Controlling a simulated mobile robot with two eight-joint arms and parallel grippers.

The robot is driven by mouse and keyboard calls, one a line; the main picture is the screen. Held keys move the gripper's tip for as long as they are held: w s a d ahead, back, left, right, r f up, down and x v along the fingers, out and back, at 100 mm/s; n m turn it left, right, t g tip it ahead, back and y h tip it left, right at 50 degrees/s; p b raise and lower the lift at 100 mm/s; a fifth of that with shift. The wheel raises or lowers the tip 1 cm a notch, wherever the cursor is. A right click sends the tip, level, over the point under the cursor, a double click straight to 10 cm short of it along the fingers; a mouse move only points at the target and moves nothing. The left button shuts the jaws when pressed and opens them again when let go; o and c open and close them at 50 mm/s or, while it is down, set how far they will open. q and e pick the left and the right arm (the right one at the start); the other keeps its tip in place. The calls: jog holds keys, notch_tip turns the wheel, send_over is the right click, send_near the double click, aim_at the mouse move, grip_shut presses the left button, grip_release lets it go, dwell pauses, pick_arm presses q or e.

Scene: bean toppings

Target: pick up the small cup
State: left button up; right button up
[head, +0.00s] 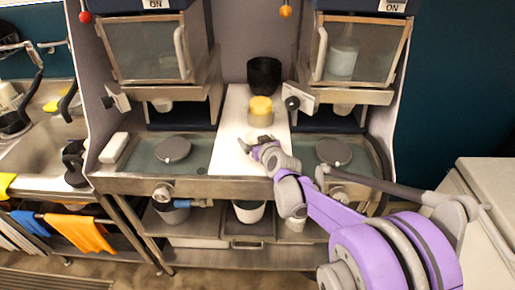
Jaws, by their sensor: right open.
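A short cup-like container with a yellow top (260,108) stands on the white strip of counter between the two machines. A larger black cup (264,76) stands behind it. I cannot tell for sure which one is the small cup. My right gripper (249,146) is open over the white strip, in front of the yellow-topped container and apart from it. A small pale shape shows at the fingers, too small to make out. My left gripper is not in view.
Machines with glass-fronted bins (146,53) stand on both sides of the white counter strip (233,128). Round grey lids (173,149) sit on the steel counter. A sink (40,140) is at left, and a white cabinet (490,185) at right.

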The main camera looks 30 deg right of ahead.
jog(key=shift+c, duration=0.2)
jog(key=c, duration=0.9)
jog(key=shift+r, duration=0.1)
